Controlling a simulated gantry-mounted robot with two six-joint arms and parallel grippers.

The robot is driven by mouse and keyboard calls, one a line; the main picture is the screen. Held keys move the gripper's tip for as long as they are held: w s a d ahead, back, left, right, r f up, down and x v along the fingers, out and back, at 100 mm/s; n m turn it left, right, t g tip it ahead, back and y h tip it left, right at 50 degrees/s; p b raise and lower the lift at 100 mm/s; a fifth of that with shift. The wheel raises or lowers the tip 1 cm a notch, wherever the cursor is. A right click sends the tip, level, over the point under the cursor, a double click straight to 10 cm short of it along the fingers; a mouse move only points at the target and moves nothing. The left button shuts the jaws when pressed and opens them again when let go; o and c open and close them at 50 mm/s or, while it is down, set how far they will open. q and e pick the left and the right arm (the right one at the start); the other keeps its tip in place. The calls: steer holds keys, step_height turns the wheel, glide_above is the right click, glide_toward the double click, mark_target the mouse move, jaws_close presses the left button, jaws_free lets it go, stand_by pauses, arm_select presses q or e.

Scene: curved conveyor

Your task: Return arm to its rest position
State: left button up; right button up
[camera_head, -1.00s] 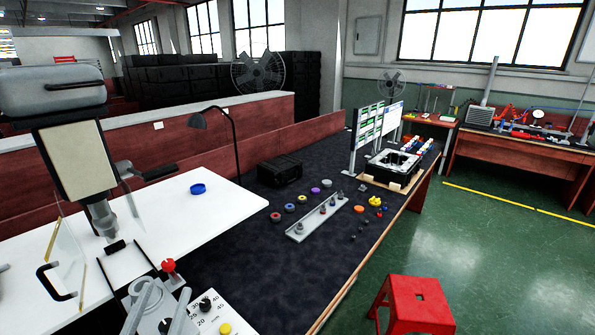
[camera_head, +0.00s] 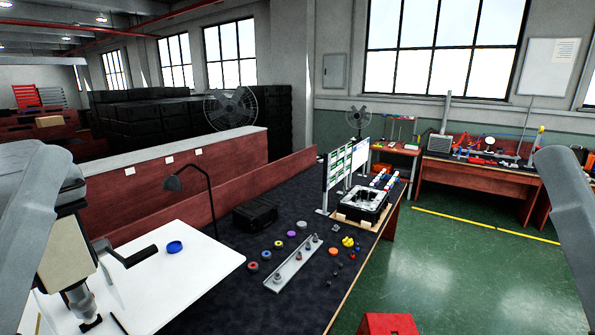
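A grey link of my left arm (camera_head: 28,235) rises along the left edge of the head view. A grey link of my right arm (camera_head: 568,215) stands at the right edge. Both links run out of the picture, and neither gripper shows. Whether either gripper holds anything is hidden. No contact between the visible links and the table objects shows.
A dark table (camera_head: 222,302) carries a metal rail (camera_head: 293,262), several small round parts, a black box (camera_head: 255,216) and a housing on a tray (camera_head: 363,205). A red stool (camera_head: 388,325) stands on open green floor.

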arm_select(q)
step_height(320, 180, up, 17)
steer(key=p, duration=1.3)
arm_select(e)
step_height(320, 180, up, 17)
